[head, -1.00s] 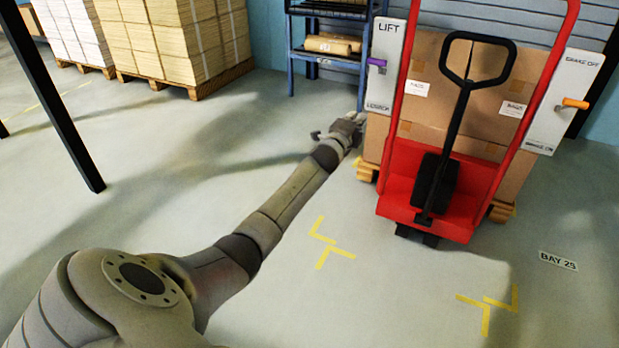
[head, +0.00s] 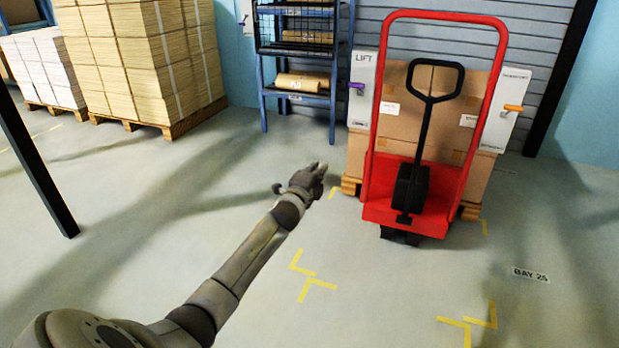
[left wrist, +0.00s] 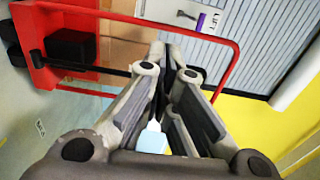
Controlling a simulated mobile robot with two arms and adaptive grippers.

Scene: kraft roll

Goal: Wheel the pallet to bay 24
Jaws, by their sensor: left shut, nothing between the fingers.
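A red pallet truck (head: 437,195) with a tall red frame and a black pump handle (head: 432,85) stands at the right in the head view. Behind it is a pallet (head: 349,186) loaded with brown cartons (head: 400,135). A panel marked LIFT with a purple lever (head: 356,86) is on its left side, and a panel with an orange lever (head: 513,108) is on its right side. My left gripper (head: 318,170) is shut and empty, left of the pallet and apart from it. The left wrist view shows its closed fingers (left wrist: 166,75) in front of the red frame. My right gripper is out of view.
A floor sign reads BAY 25 (head: 530,274). Yellow corner marks (head: 310,277) lie on the floor in front. A blue shelf rack (head: 297,98) and stacked pallets (head: 150,70) stand behind left. A dark post (head: 35,160) is at far left. The left-middle floor is clear.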

